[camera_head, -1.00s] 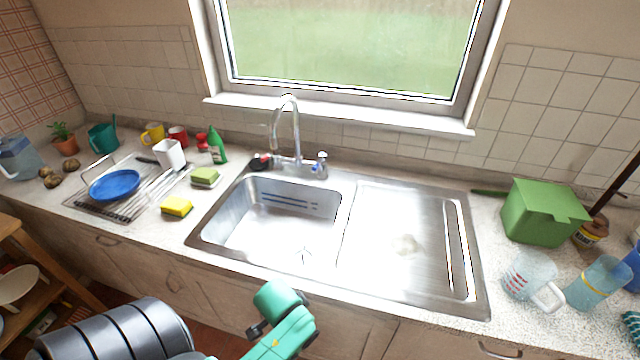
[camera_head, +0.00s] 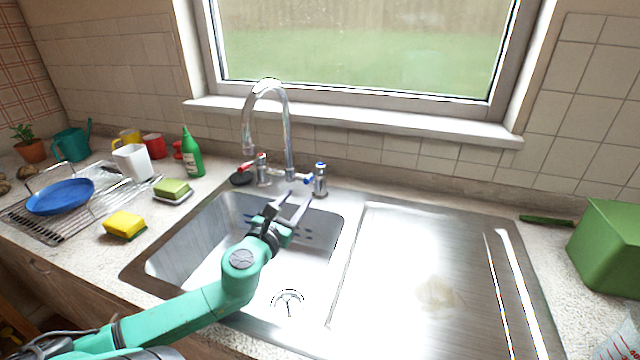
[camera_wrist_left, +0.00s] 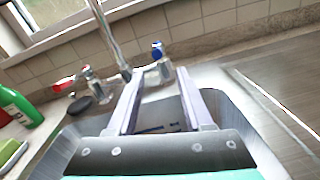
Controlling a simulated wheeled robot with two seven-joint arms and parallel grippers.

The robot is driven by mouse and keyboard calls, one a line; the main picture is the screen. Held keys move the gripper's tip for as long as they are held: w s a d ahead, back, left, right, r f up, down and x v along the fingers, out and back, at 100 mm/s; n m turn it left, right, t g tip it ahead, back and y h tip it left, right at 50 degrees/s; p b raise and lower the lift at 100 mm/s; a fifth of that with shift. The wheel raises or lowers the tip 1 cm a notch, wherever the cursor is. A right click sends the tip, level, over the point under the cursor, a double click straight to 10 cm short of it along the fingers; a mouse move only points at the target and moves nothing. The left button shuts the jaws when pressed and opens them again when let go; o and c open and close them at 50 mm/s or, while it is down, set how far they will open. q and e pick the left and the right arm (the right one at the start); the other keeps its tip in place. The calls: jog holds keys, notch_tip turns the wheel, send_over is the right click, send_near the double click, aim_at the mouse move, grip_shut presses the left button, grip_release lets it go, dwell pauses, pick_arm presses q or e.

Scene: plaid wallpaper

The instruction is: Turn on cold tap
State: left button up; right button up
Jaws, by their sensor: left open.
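The cold tap (camera_head: 320,178) has a blue-marked top and stands at the right of the curved chrome spout (camera_head: 288,130). A blue lever end shows at its left side. The hot tap (camera_head: 262,170) with a red lever is at the left. In the left wrist view, the cold tap (camera_wrist_left: 163,66) is just beyond my fingers. My left gripper (camera_head: 288,205) is open and empty over the back of the sink basin, its fingertips just short of and below the cold tap, slightly left. It also fills the left wrist view (camera_wrist_left: 158,95). My right gripper is not in view.
The steel sink (camera_head: 190,240) has a bare draining board (camera_head: 410,250) on the right. A green bottle (camera_head: 192,155), sponges and a dish rack (camera_head: 40,225) stand at the left. A green box (camera_head: 608,245) is at the right. The window sill (camera_head: 400,120) is behind.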

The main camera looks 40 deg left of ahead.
aim_at(310, 179)
pick_arm(q)
jog(key=w+b, duration=0.2)
jog(key=w+a+r+b, duration=0.1)
jog(key=shift+w, duration=0.2)
jog(key=b+x, duration=0.2)
jog(key=x, duration=0.1)
jog(key=b+x, duration=0.1)
jog(key=shift+w+f+b, duration=0.25)
jog(key=shift+b, duration=0.15)
jog(key=shift+w+a+r+b, duration=0.2)
jog(key=shift+w+b, duration=0.2)
jog(key=shift+b, duration=0.3)
jog(key=w, duration=0.1)
jog(key=w+a+p, duration=0.1)
jog(key=shift+w+a+r, duration=0.15)
jog(key=shift+w+a, duration=0.15)
jog(key=shift+w, duration=0.05)
jog(key=shift+w+d, duration=0.2)
jog(key=shift+w, duration=0.15)
grip_shut()
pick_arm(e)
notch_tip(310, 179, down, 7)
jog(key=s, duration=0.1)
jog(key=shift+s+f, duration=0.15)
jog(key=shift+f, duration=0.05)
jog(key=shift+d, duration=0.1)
